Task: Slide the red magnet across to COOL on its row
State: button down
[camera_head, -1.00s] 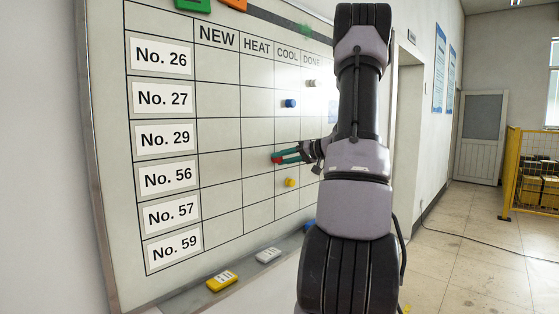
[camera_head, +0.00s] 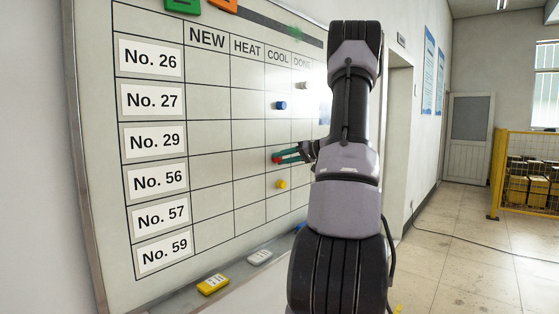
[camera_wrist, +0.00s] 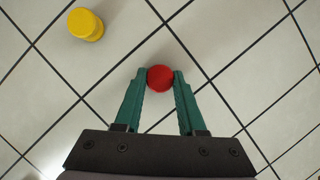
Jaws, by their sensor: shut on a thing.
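The red magnet (camera_head: 276,160) is on the whiteboard (camera_head: 208,105), in the COOL column on what looks like the No. 56 row. In the wrist view the red magnet (camera_wrist: 160,78) sits between the two green fingertips, which touch its sides. My gripper (camera_head: 283,159) is shut on it, close against the board, reaching in from the right. In the wrist view my gripper (camera_wrist: 160,80) hides part of the cell lines beside the magnet. My arm covers the right part of the board, including most of the DONE column lower down.
A yellow magnet (camera_head: 281,184) sits just below, on the No. 57 row; it also shows in the wrist view (camera_wrist: 86,24). A blue magnet (camera_head: 280,105) and a whitish one (camera_head: 303,85) are higher. Yellow (camera_head: 213,284) and white (camera_head: 259,257) items lie on the ledge.

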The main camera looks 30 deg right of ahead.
jog(key=shift+w+d, duration=0.25)
jog(key=shift+d, duration=0.4)
jog(key=shift+w+d, duration=0.2)
jog(key=shift+d, duration=0.4)
jog(key=shift+c, duration=2.1)
grip_release()
jog(key=shift+w, duration=0.1)
jog(key=v, duration=1)
jog(key=shift+s+d, duration=0.25)
jog(key=shift+s, duration=0.05)
